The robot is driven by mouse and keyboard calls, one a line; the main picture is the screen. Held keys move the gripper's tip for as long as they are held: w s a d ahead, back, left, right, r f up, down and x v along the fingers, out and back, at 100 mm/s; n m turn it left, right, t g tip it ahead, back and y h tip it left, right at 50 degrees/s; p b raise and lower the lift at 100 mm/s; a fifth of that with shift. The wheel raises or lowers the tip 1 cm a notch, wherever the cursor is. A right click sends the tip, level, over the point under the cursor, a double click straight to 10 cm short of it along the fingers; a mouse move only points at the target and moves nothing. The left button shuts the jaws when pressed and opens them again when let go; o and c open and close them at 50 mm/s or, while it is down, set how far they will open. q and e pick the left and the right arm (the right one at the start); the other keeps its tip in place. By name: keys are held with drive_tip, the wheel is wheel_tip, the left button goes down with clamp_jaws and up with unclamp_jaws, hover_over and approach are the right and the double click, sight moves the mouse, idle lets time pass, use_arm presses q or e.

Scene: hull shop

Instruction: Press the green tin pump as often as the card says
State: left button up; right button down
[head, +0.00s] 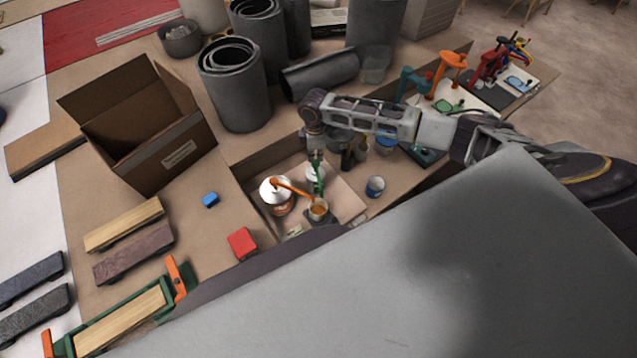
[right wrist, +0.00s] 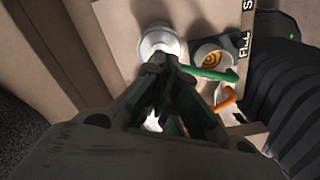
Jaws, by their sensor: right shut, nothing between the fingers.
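The green pump (right wrist: 212,74) shows in the right wrist view as a green spout reaching right from a tin with a white lid (right wrist: 159,42). In the head view the green pump (head: 317,172) stands behind the orange one. My right gripper (right wrist: 163,68) is shut and empty, pointing down at the pump's head; I cannot tell whether it touches. My left gripper is not in view.
A tin with an orange pump (head: 276,193) stands close to the cup. Grey rolls (head: 236,90) stand behind.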

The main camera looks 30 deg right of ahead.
sight(316, 163)
drive_tip(key=shift+f+b, duration=0.4)
drive_tip(key=shift+f, duration=1.25)
drive_tip(key=shift+s, duration=0.1)
drive_tip(key=shift+r+p, duration=1.75)
drive_tip(key=shift+p, duration=0.4)
drive_tip(key=shift+f+b, duration=0.7)
drive_tip(key=shift+f, duration=1.05)
drive_tip(key=shift+r, duration=0.15)
drive_tip(key=shift+r+p, duration=0.8)
drive_tip(key=shift+p, duration=0.35)
drive_tip(key=shift+r+p, duration=0.3)
drive_tip(key=shift+r, duration=0.5)
